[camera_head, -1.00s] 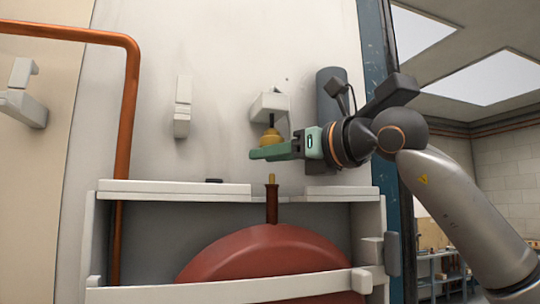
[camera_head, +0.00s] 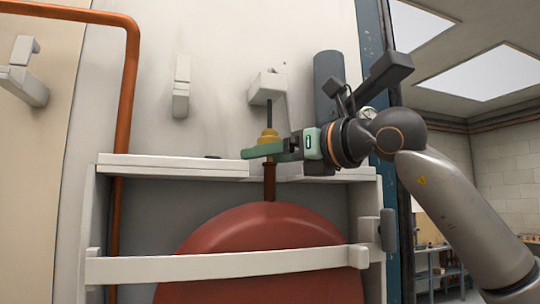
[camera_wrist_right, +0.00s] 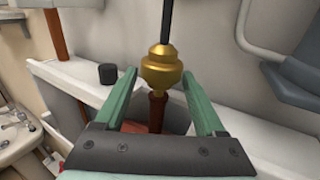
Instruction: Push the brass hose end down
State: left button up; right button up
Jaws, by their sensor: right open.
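The brass hose end (camera_head: 268,136) hangs on a dark hose (camera_head: 269,112) from a white wall bracket (camera_head: 267,86). It sits at the top of the brown upright pipe (camera_head: 269,182) above the red tank (camera_head: 262,228). In the right wrist view the brass hose end (camera_wrist_right: 161,70) is directly over the brown pipe (camera_wrist_right: 158,110), and the contact between them is not clear. My right gripper (camera_head: 258,150) is open, with its green fingers on either side of the hose end and pipe top. In the wrist view gaps show beside both fingers. My left gripper is out of view.
A white shelf (camera_head: 160,168) with a gap at the pipe runs behind the fingers. A small black cap (camera_wrist_right: 107,74) lies on it. A white rail (camera_head: 220,264) crosses the tank. A grey cylinder (camera_head: 328,85) and a copper pipe (camera_head: 130,90) flank the space.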

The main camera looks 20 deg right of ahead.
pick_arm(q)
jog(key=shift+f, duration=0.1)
pick_arm(e)
jog(key=shift+s+d, duration=0.2)
jog(key=shift+s, duration=0.15)
pick_arm(q)
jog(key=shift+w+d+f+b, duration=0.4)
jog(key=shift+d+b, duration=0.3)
jog(key=shift+b, duration=0.45)
pick_arm(e)
jog(key=v, duration=1.1)
jog(key=shift+s, duration=0.35)
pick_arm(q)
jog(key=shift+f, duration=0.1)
pick_arm(e)
jog(key=shift+d, duration=0.15)
